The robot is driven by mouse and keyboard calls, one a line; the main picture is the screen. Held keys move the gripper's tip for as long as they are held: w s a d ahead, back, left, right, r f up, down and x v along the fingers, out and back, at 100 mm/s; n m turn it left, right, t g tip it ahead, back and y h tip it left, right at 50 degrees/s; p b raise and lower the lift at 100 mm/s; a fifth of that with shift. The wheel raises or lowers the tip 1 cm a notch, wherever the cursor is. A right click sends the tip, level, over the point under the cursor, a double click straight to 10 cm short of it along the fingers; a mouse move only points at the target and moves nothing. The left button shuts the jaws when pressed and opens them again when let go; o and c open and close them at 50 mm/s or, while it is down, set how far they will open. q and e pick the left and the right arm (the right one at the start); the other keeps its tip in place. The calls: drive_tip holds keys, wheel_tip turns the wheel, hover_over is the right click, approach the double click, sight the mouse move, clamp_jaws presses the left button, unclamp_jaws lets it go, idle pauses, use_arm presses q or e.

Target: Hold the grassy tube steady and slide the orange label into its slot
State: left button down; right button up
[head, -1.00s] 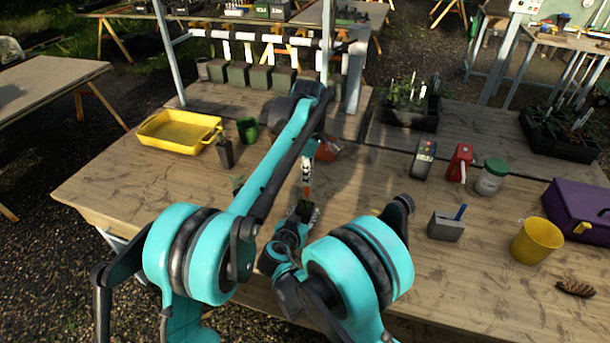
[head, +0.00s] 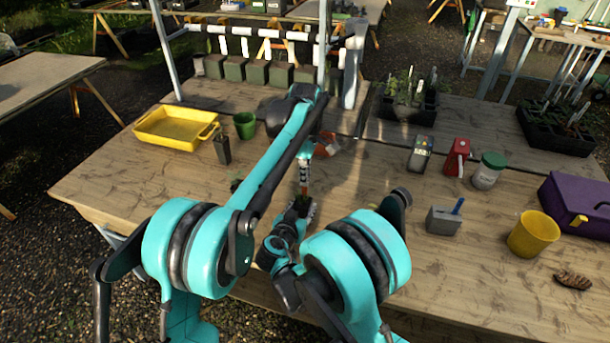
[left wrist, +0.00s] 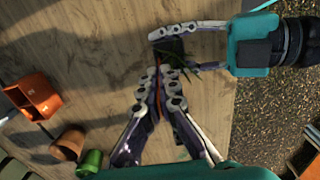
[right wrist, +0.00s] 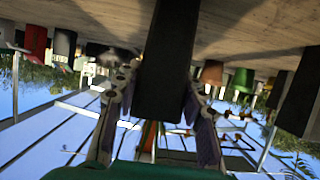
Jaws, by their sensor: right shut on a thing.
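The dark tube (left wrist: 168,46) with green grass (left wrist: 180,64) at its mouth is held in my right gripper (left wrist: 185,46). In the right wrist view the dark tube (right wrist: 166,65) stands between the two fingers. My left gripper (left wrist: 159,72) has its fingertips together close beside the tube's grassy mouth. A thin orange label (left wrist: 157,98) shows between its fingers. In the head view my left gripper (head: 304,178) is just above my right gripper (head: 301,208). The slot is hidden, and I cannot tell whether the label's end is inside it.
A yellow tray (head: 168,133), a green pot (head: 245,125) and a dark box (head: 222,150) stand to the left. A grey holder (head: 444,220), a yellow cup (head: 533,234) and a purple toolbox (head: 575,207) stand to the right. An orange container (left wrist: 37,97) is beyond the grippers.

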sight(305, 197)
use_arm(q)
drive_tip(key=shift+f, duration=2.45)
drive_tip(key=shift+f, duration=0.2)
drive_tip(key=c, duration=2.3)
unclamp_jaws()
drive_tip(key=o, duration=0.7)
drive_tip(key=shift+c, duration=0.2)
wheel_tip(305, 197, up, 12)
